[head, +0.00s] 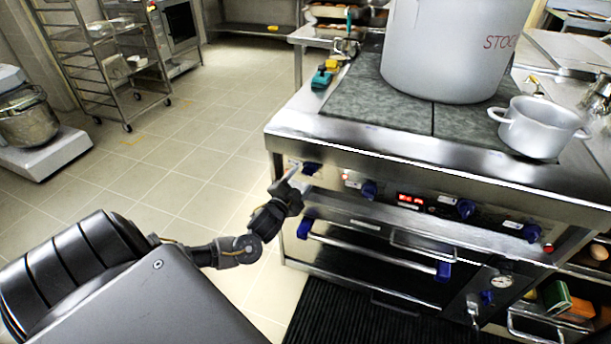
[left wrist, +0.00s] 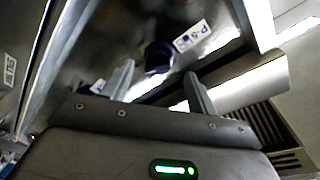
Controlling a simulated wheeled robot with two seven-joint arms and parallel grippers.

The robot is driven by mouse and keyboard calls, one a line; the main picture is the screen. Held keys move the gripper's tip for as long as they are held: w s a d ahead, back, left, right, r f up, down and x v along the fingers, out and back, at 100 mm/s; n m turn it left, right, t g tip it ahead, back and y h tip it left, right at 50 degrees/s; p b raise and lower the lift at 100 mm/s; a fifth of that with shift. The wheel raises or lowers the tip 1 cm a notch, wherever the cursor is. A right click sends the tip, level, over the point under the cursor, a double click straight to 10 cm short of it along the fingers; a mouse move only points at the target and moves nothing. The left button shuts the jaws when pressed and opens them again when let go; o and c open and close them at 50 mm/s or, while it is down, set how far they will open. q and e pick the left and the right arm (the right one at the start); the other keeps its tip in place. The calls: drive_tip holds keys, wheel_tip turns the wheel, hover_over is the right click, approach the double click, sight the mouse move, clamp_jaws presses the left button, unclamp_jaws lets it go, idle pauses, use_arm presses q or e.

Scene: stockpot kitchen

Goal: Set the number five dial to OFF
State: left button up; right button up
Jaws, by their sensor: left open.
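The stove's front panel carries several blue dials. The leftmost dial (head: 311,168) is close to the fingertips of my left gripper (head: 289,178), at the panel's left end. In the left wrist view a blue dial (left wrist: 158,57) shows ahead of and between the two spread fingers of my left gripper (left wrist: 160,78). A white label (left wrist: 192,36) that seems to read P-5, tilted, sits beside this dial. The left gripper is open and holds nothing; I cannot tell whether a finger touches the dial. The dial's exact setting is too small to read. My right gripper is not in view.
Other dials (head: 369,190) and a red display (head: 410,200) lie farther right on the panel. An oven handle (head: 370,252) juts out below. A large stockpot (head: 445,50) and a small pot (head: 540,127) stand on the stove.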

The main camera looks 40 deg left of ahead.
sight(305, 172)
use_arm(q)
drive_tip(key=x, duration=0.3)
drive_tip(key=shift+w+a, duration=0.1)
drive_tip(key=shift+w, duration=0.35)
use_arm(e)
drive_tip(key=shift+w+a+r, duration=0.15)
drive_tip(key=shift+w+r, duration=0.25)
use_arm(q)
drive_tip(key=shift+c, duration=0.5)
drive_tip(key=c, duration=0.7)
drive_tip(key=shift+c, duration=1)
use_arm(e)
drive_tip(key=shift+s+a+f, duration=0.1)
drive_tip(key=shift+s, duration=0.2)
